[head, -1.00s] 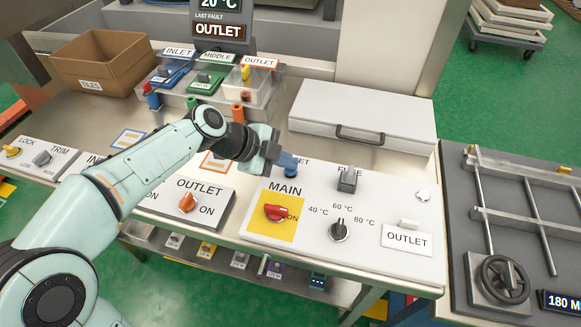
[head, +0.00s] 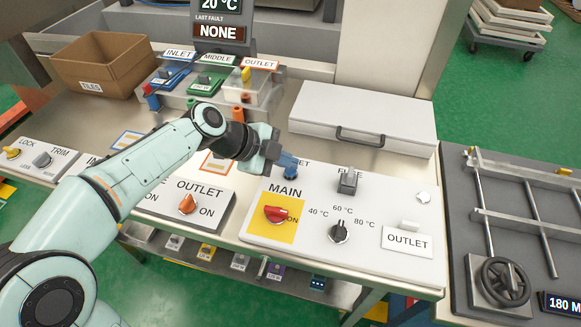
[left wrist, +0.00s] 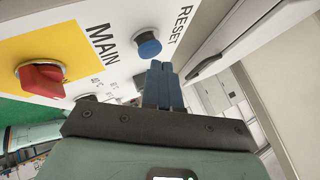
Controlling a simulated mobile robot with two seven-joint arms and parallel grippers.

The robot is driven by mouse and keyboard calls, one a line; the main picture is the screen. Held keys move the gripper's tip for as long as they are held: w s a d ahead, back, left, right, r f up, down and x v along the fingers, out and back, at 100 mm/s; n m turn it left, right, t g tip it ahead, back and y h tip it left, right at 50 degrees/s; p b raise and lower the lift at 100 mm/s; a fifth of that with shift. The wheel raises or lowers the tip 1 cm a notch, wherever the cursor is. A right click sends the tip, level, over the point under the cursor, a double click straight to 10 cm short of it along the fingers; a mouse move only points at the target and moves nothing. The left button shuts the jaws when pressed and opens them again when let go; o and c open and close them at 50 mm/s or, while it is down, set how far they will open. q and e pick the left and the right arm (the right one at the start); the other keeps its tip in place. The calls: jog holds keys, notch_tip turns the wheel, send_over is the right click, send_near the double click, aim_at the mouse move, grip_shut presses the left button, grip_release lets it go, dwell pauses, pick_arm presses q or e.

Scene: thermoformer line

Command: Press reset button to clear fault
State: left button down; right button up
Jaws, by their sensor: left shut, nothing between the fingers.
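The blue round reset button (head: 291,175) is on the white main panel, partly hidden behind my left gripper in the head view. In the left wrist view the button (left wrist: 147,45) shows beside the word RESET. My left gripper (head: 289,162) is shut and empty, its blue fingertips close over the button. The closed fingers also show in the left wrist view (left wrist: 161,70), just short of the button in the picture. I cannot tell whether they touch it. The fault display (head: 219,31) reads NONE under LAST FAULT. My right gripper is not in view.
The main panel also holds a red switch (head: 275,213) on yellow, a temperature knob (head: 339,231), a grey fuse piece (head: 348,180) and an OUTLET tag (head: 406,240). A white lidded box (head: 362,113) stands behind. An outlet panel with an orange knob (head: 187,203) is left.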

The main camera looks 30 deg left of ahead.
aim_at(287, 171)
pick_arm(q)
jog(key=shift+r, duration=0.4)
jog(key=shift+r, duration=0.1)
jog(key=shift+r+p, duration=1.5)
jog(key=shift+r, duration=0.95)
